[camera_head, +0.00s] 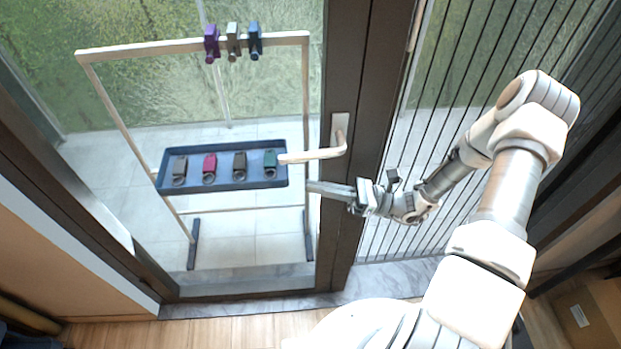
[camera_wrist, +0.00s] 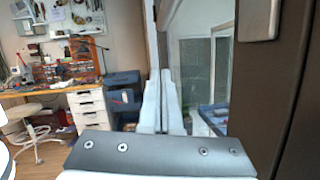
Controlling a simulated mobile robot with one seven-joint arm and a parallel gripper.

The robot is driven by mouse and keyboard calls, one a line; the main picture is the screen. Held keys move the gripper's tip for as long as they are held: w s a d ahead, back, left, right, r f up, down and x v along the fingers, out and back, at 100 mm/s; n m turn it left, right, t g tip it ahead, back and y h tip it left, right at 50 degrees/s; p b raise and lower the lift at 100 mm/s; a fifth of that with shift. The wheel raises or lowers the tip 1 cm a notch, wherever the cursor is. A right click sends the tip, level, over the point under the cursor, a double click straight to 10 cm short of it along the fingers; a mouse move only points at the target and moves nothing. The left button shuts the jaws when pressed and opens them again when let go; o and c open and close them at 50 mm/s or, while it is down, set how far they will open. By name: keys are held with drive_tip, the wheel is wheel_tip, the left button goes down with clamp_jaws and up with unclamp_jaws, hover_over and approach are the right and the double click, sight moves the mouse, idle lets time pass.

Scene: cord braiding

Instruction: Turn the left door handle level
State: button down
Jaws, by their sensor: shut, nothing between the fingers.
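The pale door handle (camera_head: 312,155) sits on a light plate (camera_head: 340,130) on the dark door frame. Its lever points left, and its free end is slightly lower in the head view. My gripper (camera_head: 312,187) is shut and empty. In the head view its fingers point left and appear just below the lever, with a visible gap between them. In the wrist view, my fingers (camera_wrist: 164,95) are together, and part of a light plate (camera_wrist: 258,18) shows on the dark frame at the upper right. The lever is not clearly visible there.
Beyond the glass, a pale rack (camera_head: 190,46) carries several coloured clips and a blue tray (camera_head: 220,185) with dark and red pieces. Vertical bars (camera_head: 450,130) fill the panel on the right. The wrist view shows a workbench (camera_wrist: 45,92) and a stool (camera_wrist: 28,112).

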drive_tip(key=s+d+f, duration=0.1)
drive_tip(key=d+f, duration=0.3)
drive_tip(key=d, duration=0.2)
drive_tip(key=shift+d+f+b, duration=0.15)
drive_tip(key=shift+f+b, duration=0.2)
drive_tip(key=shift+b, duration=0.1)
